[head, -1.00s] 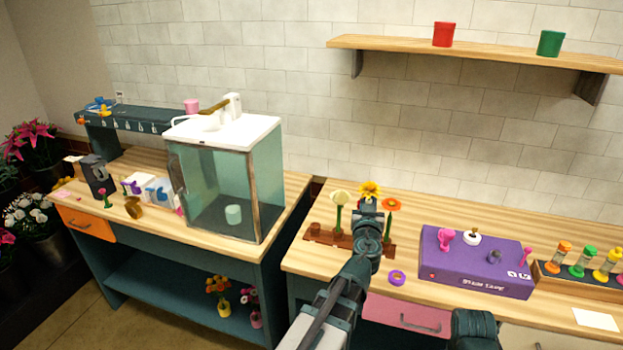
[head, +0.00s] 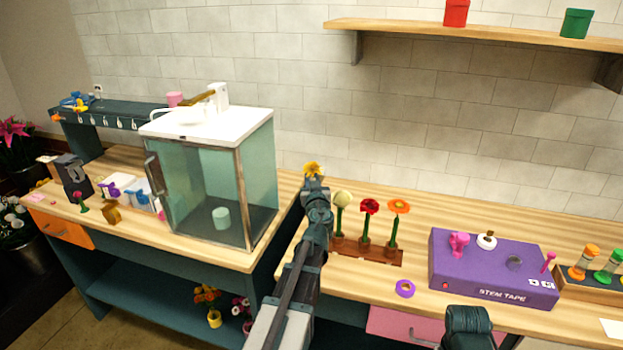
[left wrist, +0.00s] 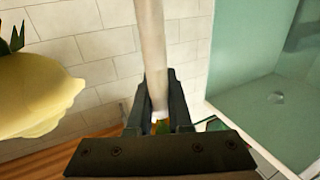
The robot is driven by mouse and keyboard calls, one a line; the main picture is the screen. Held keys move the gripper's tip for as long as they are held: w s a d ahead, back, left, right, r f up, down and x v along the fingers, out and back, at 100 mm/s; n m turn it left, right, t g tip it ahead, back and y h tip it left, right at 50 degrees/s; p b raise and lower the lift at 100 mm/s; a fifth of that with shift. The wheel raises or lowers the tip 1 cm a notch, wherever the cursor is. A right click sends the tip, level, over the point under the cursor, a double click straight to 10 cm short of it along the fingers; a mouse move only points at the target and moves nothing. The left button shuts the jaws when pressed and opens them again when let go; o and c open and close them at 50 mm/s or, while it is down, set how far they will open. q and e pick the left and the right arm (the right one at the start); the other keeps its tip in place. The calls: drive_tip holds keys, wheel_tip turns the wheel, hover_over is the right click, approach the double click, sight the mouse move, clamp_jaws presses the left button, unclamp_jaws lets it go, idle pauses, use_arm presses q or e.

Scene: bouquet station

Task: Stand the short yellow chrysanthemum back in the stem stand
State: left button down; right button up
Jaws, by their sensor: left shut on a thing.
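My left gripper (head: 314,184) is shut on the yellow chrysanthemum (head: 312,169), whose bloom shows just above the fingers in the head view. The brown stem stand (head: 385,257) is on the right-hand table, right of the gripper. It holds a cream flower (head: 342,199), a red flower (head: 369,206) and an orange flower (head: 399,206), all upright. My left arm hides the stand's left end.
A glass cabinet (head: 205,185) with a white top stands left of the gripper. A purple tape roll (head: 404,288) lies in front of the stand. A purple stem-tape box (head: 490,272) is to the right. A cream bloom (left wrist: 35,95) is close in the left wrist view.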

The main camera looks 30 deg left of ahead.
use_arm(q)
drive_tip(key=shift+f+b, duration=1.7)
drive_tip(key=shift+f, duration=0.15)
drive_tip(key=shift+f+b, duration=2.35)
drive_tip(key=shift+f, duration=0.05)
idle(1.5)
drive_tip(key=shift+c, duration=1)
unclamp_jaws()
drive_tip(key=shift+s+d, duration=0.1)
